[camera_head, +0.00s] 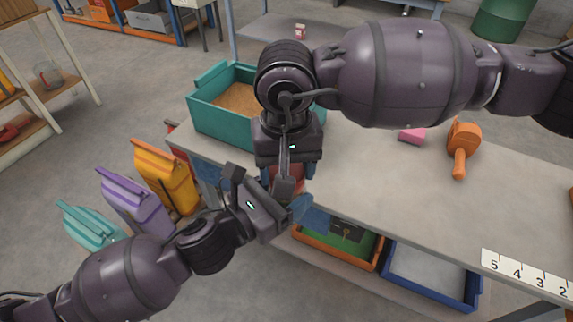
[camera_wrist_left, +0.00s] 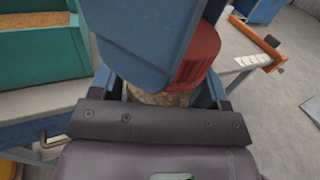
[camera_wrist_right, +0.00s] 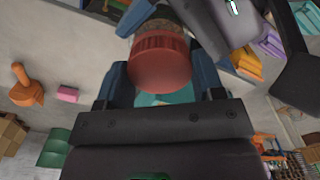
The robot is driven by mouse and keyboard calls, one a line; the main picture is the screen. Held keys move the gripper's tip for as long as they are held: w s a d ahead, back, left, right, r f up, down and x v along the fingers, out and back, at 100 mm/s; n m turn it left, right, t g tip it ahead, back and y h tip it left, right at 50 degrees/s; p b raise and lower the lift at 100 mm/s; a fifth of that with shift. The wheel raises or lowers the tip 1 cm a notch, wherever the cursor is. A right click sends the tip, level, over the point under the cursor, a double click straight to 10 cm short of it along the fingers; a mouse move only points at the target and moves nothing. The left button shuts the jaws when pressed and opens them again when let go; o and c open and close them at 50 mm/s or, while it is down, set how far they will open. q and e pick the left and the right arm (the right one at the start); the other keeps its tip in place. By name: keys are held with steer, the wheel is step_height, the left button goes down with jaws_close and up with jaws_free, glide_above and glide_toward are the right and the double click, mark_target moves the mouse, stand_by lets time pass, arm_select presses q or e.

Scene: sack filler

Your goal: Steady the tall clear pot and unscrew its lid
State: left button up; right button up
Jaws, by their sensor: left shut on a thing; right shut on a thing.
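The clear pot has a red ribbed lid, best seen in the right wrist view (camera_wrist_right: 160,65); the lid also shows in the left wrist view (camera_wrist_left: 200,55). The pot body (camera_wrist_left: 160,98) shows as a pale grainy strip below the lid; the rest is hidden by my grippers. My left gripper (camera_wrist_left: 163,92) is shut on the pot body from the side. My right gripper (camera_wrist_right: 160,80) is shut on the lid from above, one blue finger crossing the left wrist view. In the head view the grippers meet at the table's front edge and mostly cover the pot. The lid sits on the pot.
A teal bin of grain (camera_head: 217,122) stands behind on the grey table (camera_head: 400,190). A pink block (camera_head: 411,135), an orange scoop (camera_head: 462,145) and a number strip (camera_head: 525,275) lie to the right. Orange (camera_head: 310,245) and blue (camera_head: 430,290) trays sit below. Several coloured sacks (camera_head: 165,180) stand left.

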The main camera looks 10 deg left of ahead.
arm_select(q)
steer(key=shift+s+d, duration=0.15)
arm_select(e)
steer(key=shift+w+r, duration=0.15)
steer(key=shift+r, duration=0.2)
arm_select(q)
steer(key=shift+f, duration=0.1)
arm_select(e)
steer(key=shift+r, duration=0.75)
steer(key=shift+r, duration=0.1)
steer(key=shift+s+r, duration=0.2)
steer(key=shift+r, duration=1.75)
arm_select(q)
steer(key=shift+w, duration=0.2)
